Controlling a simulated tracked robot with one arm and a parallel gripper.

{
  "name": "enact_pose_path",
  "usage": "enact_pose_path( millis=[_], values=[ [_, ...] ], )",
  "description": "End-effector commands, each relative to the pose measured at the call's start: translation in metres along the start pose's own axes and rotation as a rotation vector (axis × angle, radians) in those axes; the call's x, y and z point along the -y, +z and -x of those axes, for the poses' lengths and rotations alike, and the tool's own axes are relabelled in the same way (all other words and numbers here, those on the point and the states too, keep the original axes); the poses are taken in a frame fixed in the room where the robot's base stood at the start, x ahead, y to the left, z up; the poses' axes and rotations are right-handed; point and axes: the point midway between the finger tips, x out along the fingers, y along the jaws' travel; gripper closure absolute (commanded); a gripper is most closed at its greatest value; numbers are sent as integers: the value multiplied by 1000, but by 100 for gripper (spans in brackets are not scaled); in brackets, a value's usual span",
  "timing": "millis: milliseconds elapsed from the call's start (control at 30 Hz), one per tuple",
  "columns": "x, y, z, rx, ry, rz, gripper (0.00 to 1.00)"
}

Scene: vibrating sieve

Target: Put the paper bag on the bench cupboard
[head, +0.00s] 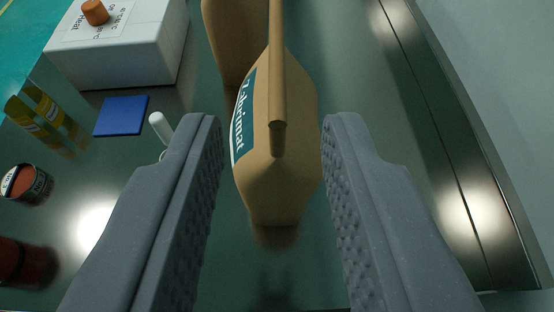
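A brown paper bag (272,185) with a rolled top and a dark teal label stands upright on a dark, shiny metal surface (350,60). My gripper (272,135) is open. How far the bag is from the fingertips in depth is hard to tell. I cannot tell whether this surface is the top of the bench cupboard.
Behind the bag is a second brown bag (230,40). The surface's edge runs along the right.

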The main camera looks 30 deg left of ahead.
Motion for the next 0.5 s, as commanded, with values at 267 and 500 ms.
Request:
enact_pose_path(
  millis=[267,500],
  values=[
    [0,0,25,2,3,0,71],
    [0,0,26,1,2,0,71]
  ],
)
